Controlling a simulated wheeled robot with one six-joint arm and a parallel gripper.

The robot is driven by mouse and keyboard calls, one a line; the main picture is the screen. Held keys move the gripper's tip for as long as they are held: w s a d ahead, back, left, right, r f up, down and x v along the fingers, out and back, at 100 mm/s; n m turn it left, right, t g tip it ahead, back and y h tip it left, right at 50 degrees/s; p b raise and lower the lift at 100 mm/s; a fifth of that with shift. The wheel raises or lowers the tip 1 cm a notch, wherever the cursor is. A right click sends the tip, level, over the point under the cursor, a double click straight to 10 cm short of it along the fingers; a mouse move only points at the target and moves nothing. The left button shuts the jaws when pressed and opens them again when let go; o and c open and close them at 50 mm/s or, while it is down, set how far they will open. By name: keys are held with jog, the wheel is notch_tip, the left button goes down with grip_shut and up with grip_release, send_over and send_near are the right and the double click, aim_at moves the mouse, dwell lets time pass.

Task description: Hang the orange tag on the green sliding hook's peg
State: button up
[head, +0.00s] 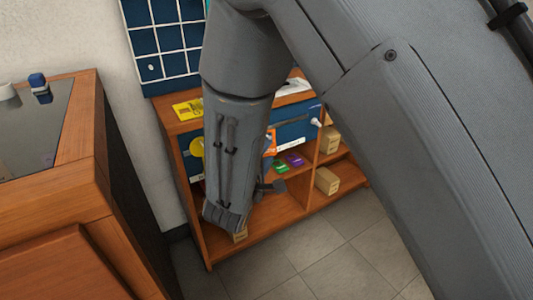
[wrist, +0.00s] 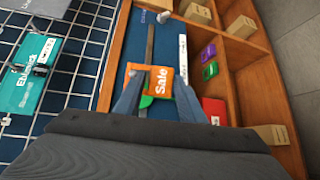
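The orange tag (wrist: 162,82), printed "Sale", sits between the two fingertips of my gripper (wrist: 158,84) in the wrist view, and the fingers appear closed on its sides. In the head view a piece of the orange tag (head: 271,142) shows just right of my arm, which hides the gripper. A green part (wrist: 146,101), seemingly the green sliding hook, shows just below and behind the tag. Its peg is hidden, and I cannot tell whether the tag touches it. A dark rail (wrist: 149,45) runs along the blue panel (wrist: 133,50) behind.
The wooden shelf (head: 290,212) holds cardboard boxes (head: 327,180), a green item (head: 280,166) and a purple item (head: 294,159). A wire grid (wrist: 75,45) stands beside the panel. A wooden cabinet (head: 60,225) stands left.

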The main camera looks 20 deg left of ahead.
jog(key=o, duration=0.3)
